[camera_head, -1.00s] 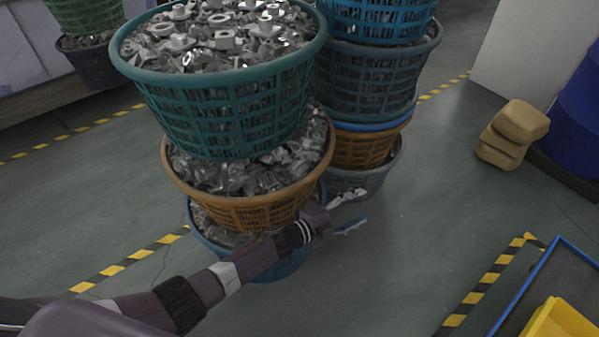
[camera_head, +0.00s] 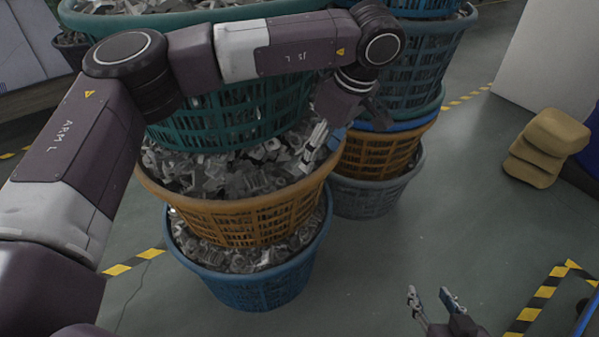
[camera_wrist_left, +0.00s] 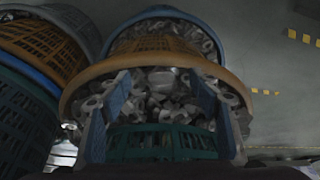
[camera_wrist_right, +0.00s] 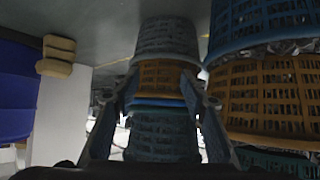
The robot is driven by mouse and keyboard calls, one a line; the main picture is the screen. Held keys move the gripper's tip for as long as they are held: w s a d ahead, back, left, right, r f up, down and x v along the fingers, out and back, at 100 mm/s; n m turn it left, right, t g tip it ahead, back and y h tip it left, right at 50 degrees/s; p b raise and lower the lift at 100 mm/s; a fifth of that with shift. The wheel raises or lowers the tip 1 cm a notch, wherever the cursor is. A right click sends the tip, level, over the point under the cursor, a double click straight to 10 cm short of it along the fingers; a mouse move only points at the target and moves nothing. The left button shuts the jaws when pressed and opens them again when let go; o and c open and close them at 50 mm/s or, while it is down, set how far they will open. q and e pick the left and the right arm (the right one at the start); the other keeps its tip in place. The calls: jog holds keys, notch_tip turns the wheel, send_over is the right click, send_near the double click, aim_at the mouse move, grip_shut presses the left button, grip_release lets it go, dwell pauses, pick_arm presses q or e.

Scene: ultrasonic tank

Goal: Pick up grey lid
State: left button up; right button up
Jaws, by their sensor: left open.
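I see no grey lid in any view. My left gripper (camera_head: 322,152) is in front of the stacked baskets, beside the metal parts in the orange basket; its fingers are apart and empty, as the left wrist view (camera_wrist_left: 162,85) also shows. My right gripper (camera_head: 431,295) is at the lower right of the head view, over bare floor. Its fingers are spread with nothing between them, and the right wrist view (camera_wrist_right: 160,80) shows the same.
A near stack holds a teal basket (camera_head: 235,115), an orange basket (camera_head: 240,222) and a blue basket (camera_head: 265,292), filled with metal parts. Another stack with a grey basket (camera_head: 375,198) stands behind. Tan sacks (camera_head: 545,147) lie at right. The floor (camera_head: 470,220) between is clear.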

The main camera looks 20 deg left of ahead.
aim_at(297, 165)
pick_arm(q)
jog(key=a, duration=0.1)
jog(key=w+a+y, duration=0.1)
jog(key=shift+a+r, duration=0.3)
jog(key=shift+r, duration=0.1)
jog(key=shift+w+a+f+b, duration=0.1)
jog(key=shift+a+f+b, duration=0.25)
jog(key=shift+f, duration=0.3)
jog(key=shift+a+f, duration=0.1)
jog(key=shift+f, duration=0.25)
jog(key=b+x, duration=0.1)
jog(key=x, duration=0.3)
jog(key=shift+w+a+f+b, duration=0.15)
jog(key=shift+w+f+b, duration=0.1)
jog(key=shift+f+b, duration=0.1)
pick_arm(e)
jog(key=w+a+r+t+y, duration=0.1)
jog(key=w+r+t, duration=0.1)
jog(key=r, duration=0.4)
jog(key=w+a+r+t, duration=0.1)
jog(key=w+r+t, duration=0.2)
jog(key=r, duration=0.4)
jog(key=shift+a+t+y, duration=0.35)
jog(key=shift+t+y, duration=0.05)
jog(key=shift+t, duration=0.4)
pick_arm(q)
jog(key=shift+c, duration=0.2)
jog(key=c, duration=1.2)
jog(key=shift+r, duration=0.1)
